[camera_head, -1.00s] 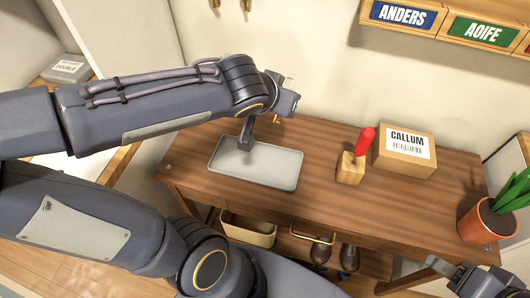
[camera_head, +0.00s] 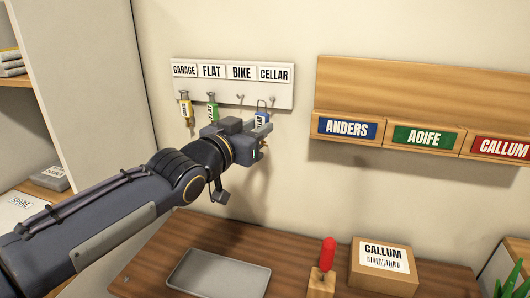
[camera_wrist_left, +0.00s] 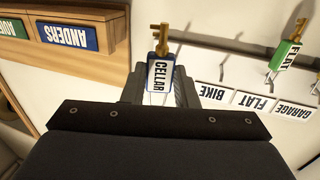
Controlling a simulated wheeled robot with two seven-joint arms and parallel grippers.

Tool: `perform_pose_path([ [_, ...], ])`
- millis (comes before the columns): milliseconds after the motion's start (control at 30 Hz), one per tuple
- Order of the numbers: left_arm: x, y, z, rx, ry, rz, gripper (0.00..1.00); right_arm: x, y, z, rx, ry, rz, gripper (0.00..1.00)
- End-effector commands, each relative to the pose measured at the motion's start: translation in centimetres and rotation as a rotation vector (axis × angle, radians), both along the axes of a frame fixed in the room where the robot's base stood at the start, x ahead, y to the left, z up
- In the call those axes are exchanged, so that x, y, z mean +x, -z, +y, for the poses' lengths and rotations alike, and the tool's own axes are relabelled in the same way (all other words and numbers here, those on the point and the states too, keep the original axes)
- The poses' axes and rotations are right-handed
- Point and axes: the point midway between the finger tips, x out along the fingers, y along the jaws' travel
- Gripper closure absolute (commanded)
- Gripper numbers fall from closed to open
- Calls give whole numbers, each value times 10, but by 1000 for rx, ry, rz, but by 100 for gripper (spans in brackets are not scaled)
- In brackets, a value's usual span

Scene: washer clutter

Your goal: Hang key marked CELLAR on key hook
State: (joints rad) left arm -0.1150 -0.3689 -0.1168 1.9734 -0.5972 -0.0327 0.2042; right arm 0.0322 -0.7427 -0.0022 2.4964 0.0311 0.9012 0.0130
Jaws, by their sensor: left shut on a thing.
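The CELLAR key has a blue-edged white tag and a brass key; its tag (camera_wrist_left: 160,76) is between the fingers of my left gripper (camera_wrist_left: 160,92) in the left wrist view. In the head view the blue tag (camera_head: 261,119) shows just above my left gripper (camera_head: 262,138), with a thin loop above it. The white hook board (camera_head: 234,88) is on the wall, labelled GARAGE, FLAT, BIKE and CELLAR. The loop is close below the CELLAR label (camera_head: 274,74); I cannot tell whether it touches the hook. My right gripper is out of view.
A wooden name shelf (camera_head: 400,90) is to the right. Below, the table holds a grey tray (camera_head: 218,276), a red-handled tool (camera_head: 328,252) and a CALLUM box (camera_head: 383,282).

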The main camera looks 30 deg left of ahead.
Motion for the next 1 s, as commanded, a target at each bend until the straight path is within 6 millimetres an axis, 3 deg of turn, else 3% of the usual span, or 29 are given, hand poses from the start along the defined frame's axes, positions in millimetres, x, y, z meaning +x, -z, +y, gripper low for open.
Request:
perform_pose_path([
  [1000,56,4,13,-1,0,3,95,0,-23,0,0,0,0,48],
])
